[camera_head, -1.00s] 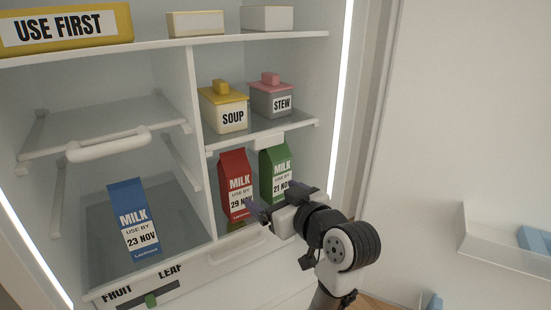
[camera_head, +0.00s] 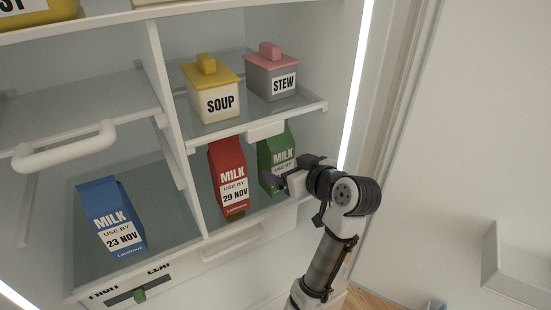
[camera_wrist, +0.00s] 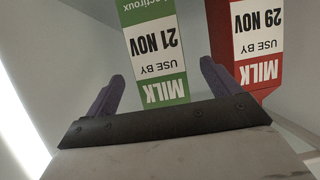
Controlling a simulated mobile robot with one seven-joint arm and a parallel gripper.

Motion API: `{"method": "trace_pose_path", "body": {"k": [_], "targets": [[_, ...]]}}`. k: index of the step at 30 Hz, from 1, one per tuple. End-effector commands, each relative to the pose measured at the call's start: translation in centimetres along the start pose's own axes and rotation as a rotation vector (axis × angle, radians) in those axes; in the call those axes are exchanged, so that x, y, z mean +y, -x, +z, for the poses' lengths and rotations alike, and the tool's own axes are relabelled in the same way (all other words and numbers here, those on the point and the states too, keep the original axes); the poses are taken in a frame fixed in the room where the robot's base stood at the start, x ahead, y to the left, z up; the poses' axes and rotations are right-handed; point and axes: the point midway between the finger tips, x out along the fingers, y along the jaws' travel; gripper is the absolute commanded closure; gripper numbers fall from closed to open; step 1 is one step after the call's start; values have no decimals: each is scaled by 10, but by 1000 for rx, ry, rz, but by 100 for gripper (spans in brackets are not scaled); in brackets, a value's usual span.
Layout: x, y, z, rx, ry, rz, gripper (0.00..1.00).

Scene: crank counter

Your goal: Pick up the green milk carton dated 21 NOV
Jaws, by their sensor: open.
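The green milk carton (camera_head: 276,154) stands upright in the lower right compartment, under the shelf with the tubs. My gripper (camera_head: 285,180) is in front of it and hides its lower label. In the wrist view, the green carton (camera_wrist: 154,55) appears upside down and reads 21 NOV. It lies in line with the space between the open fingers of my gripper (camera_wrist: 160,90), with nothing held. The red milk carton (camera_head: 230,175), dated 29 NOV, stands just left of the green one; in the wrist view it (camera_wrist: 258,45) is beyond the right finger.
A blue milk carton (camera_head: 111,215) dated 23 NOV stands in the left compartment, past a divider (camera_head: 171,110). The SOUP tub (camera_head: 212,90) and STEW tub (camera_head: 271,73) sit on the shelf above. A lit strip (camera_head: 356,90) edges the right wall.

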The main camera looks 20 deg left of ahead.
Motion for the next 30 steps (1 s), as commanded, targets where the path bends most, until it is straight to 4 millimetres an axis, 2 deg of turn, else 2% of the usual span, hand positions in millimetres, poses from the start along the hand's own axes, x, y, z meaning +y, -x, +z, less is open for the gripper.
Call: {"method": "trace_pose_path", "body": {"k": [8, 15, 19, 25, 30], "targets": [[0, -22, -4, -1, 0, -1, 11], [0, -57, -7, -2, -1, -2, 11], [0, -66, -5, -1, 0, 1, 11], [1, -66, -5, 0, 1, 2, 11], [1, -66, -5, 0, 1, 2, 32]]}}
